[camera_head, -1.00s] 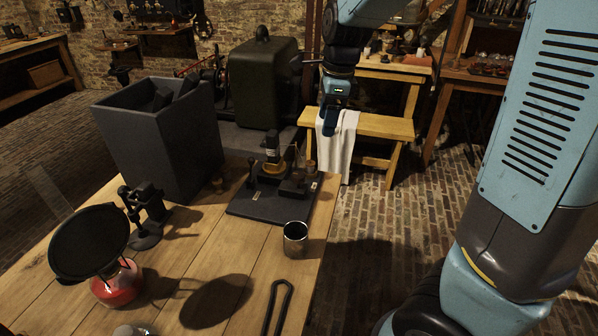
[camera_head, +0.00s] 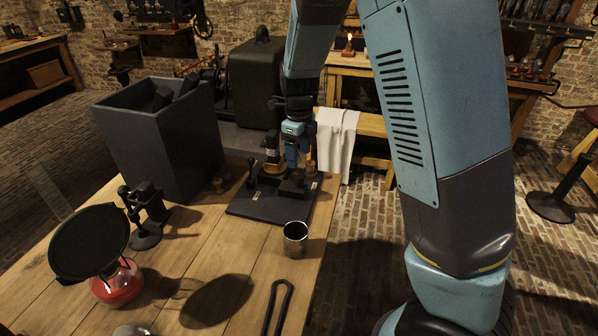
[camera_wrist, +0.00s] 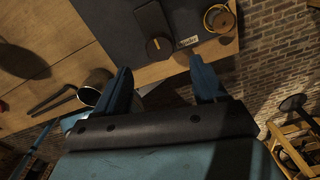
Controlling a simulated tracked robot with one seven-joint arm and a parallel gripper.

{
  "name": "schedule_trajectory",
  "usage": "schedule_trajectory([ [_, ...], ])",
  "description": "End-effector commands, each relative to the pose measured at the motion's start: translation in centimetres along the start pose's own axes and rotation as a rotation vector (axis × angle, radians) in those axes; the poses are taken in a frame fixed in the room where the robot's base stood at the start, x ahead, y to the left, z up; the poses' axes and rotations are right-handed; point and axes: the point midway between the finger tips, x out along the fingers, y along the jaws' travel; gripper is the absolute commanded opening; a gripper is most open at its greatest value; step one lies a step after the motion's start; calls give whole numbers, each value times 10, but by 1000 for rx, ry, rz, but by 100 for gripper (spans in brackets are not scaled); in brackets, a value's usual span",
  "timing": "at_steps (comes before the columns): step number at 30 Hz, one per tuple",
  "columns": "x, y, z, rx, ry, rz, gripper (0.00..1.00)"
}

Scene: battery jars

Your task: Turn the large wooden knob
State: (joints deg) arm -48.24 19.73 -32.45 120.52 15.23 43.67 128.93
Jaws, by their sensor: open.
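A dark board (camera_head: 258,207) on the wooden table carries several black and brass parts. The knob lies beyond the right finger's tip, not between the fingers. In the head view my gripper (camera_head: 291,156) is over the back of the board.
A metal cup (camera_head: 295,240) stands in front of the board, and black tongs (camera_head: 278,305) lie nearer. A tall grey box (camera_head: 165,150) is at the left. The table's right edge is close to the board.

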Motion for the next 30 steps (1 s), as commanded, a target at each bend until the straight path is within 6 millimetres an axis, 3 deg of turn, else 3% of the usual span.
schedule_trajectory([
  [6, 38, 0, -1, 2, 3, 1, 71],
  [12, 61, -1, -1, 1, 1, 0, 71],
  [25, 70, -1, -1, 1, -1, -1, 71],
  [30, 70, -1, -1, 1, -1, -1, 57],
])
